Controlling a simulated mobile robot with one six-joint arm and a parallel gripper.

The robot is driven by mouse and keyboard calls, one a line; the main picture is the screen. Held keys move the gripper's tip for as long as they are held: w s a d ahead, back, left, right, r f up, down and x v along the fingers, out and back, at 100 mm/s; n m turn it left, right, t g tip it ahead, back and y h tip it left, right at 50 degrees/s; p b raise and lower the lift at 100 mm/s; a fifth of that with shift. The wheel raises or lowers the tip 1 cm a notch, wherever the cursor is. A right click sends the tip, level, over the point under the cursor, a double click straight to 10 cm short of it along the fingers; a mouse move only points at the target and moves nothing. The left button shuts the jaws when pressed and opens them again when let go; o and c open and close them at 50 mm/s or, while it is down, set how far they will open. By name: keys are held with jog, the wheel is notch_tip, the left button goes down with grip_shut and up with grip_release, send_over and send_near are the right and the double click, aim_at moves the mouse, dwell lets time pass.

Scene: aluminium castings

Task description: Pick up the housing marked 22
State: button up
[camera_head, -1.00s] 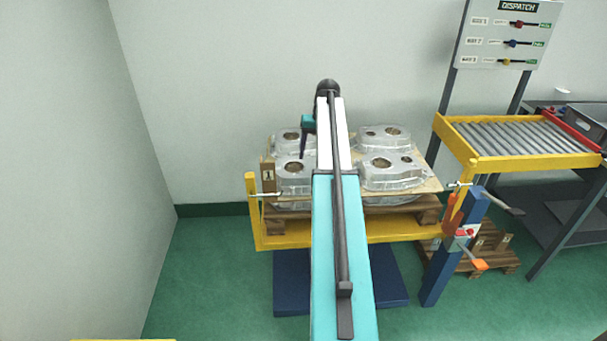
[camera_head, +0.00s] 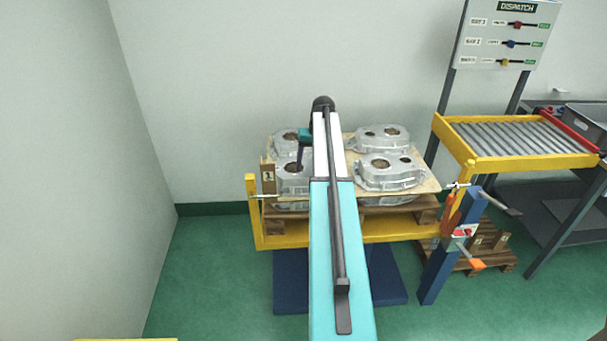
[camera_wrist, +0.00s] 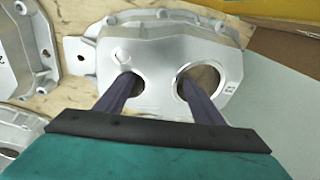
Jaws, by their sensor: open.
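A silvery cast housing (camera_wrist: 165,45) fills the middle of the wrist view, with a small hole at left and a larger round bore at right. A small dark mark shows at its right edge, too small to read for sure. In the head view this appears to be the front-left housing (camera_head: 291,182), partly hidden by my arm. My gripper (camera_wrist: 158,80) is open, its two dark fingers apart over the housing, one tip at each hole. In the head view my gripper (camera_head: 299,168) points down at that housing. Whether the fingers touch it, I cannot tell.
Other housings stand on the board, one at front right (camera_head: 388,174) and one at back right (camera_head: 380,139). A yellow frame (camera_head: 252,215) surrounds the pallet. A roller conveyor (camera_head: 520,138) stands at right, below the dispatch board (camera_head: 508,35).

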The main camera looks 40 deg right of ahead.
dwell(0.4)
grip_shut()
jog(key=shift+r, duration=0.1)
